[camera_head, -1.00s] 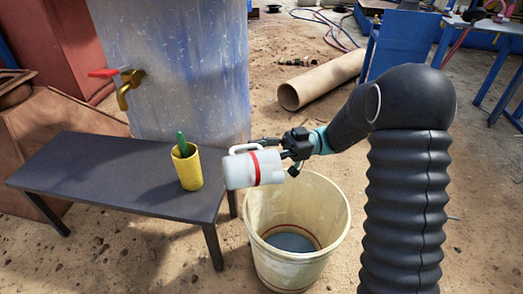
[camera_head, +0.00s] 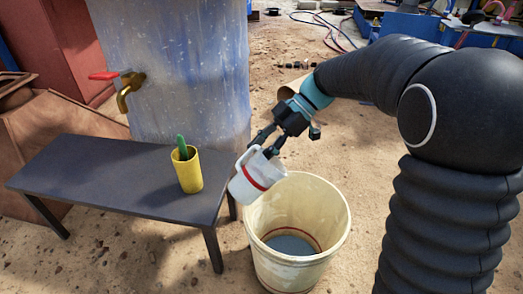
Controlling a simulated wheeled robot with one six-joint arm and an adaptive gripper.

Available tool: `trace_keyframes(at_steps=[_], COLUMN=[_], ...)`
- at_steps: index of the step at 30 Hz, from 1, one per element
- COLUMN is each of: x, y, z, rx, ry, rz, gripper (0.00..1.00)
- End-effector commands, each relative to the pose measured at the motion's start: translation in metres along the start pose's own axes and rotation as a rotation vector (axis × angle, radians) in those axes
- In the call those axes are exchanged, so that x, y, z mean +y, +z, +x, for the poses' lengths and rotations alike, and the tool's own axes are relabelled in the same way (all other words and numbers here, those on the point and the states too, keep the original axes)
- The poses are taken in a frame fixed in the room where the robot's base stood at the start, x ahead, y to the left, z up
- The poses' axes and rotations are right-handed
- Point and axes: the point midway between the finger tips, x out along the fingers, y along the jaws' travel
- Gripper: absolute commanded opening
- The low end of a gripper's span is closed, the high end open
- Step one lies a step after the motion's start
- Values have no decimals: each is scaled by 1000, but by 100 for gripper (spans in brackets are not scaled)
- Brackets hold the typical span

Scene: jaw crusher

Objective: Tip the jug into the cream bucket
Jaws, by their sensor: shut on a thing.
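The white jug (camera_head: 252,180) with a red band is held by my gripper (camera_head: 267,147), which is shut on it at its upper end. The jug is tilted, and its lower part appears at the left edge of the bucket's rim. The cream bucket (camera_head: 312,262) stands on the ground beside the bench, with grey-blue liquid (camera_head: 291,244) at its bottom. No stream from the jug shows. The inside of the jug is hidden.
A dark bench (camera_head: 110,172) stands left of the bucket, with a yellow cup (camera_head: 189,172) holding a green object. Behind it is a blue drum (camera_head: 185,70) with a brass tap (camera_head: 128,90). Bare ground (camera_head: 365,185) lies to the right of the bucket.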

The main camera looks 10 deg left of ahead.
Motion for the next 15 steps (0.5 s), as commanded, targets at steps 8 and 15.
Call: trace_keyframes(at_steps=[8, 15], x=[0, 0], y=[-9, -13], z=[-5, -8], rx=[-343, -600], ry=[-1, -1], rz=[8, 16], gripper=[0, 0])
